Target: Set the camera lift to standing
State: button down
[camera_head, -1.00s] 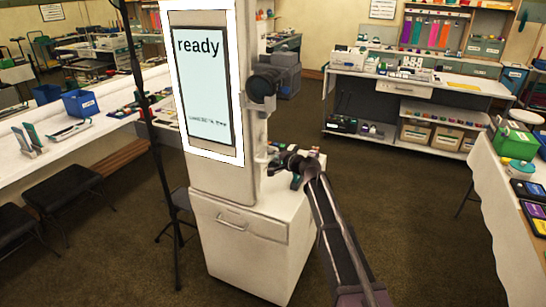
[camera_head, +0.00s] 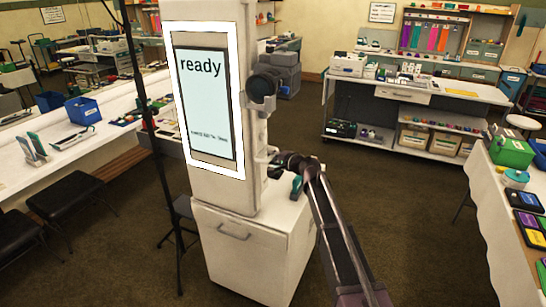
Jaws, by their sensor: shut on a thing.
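The booth (camera_head: 275,215) is a white column on a wide base, with a lit screen (camera_head: 203,100) reading "ready" above smaller, blurred text. The camera lift is on the column's right side, with a dark round camera lens (camera_head: 263,86) level with the upper screen. A pale handle part (camera_head: 262,158) juts out below the lens. My gripper (camera_head: 272,161) is at this handle, beside the column, and is shut on it. The dark fingers hide most of the handle, so the exact grip is hard to see. My arm reaches in from the lower right.
A dark stand pole (camera_head: 150,130) rises left of the booth. A white counter (camera_head: 70,145) with a blue bin (camera_head: 83,110) lies further left, with black stools below. A table (camera_head: 490,205) with a green box (camera_head: 511,152) stands at right. Floor between is clear.

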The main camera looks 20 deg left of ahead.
jog(key=shift+r+p, duration=2.95)
jog(key=shift+r, duration=0.35)
jog(key=c, duration=0.6)
grip_release()
jog(key=shift+f, duration=0.1)
jog(key=shift+f+b, duration=0.2)
jog(key=shift+b, duration=0.1)
notch_tip(320, 180, down, 13)
jog(key=b, duration=1.3)
jog(key=p+v, duration=0.3)
jog(key=v, duration=1.1)
jog(key=s+d+f+n+g+h, duration=0.1)
jog(key=s+d+f, duration=0.1)
jog(key=d, duration=0.2)
jog(key=s+d+f+n+g+h, duration=0.1)
jog(key=s+d+f+h, duration=0.1)
jog(key=s+d, duration=0.1)
jog(key=s+d+f+n+h, duration=0.1)
jog(key=s+d+f, duration=0.1)
jog(key=d, duration=0.3)
jog(key=shift+s+f+n+g+h+p, duration=0.15)
jog(key=shift+f+n+g+h+p, duration=0.15)
jog(key=shift+f+g+p, duration=0.1)
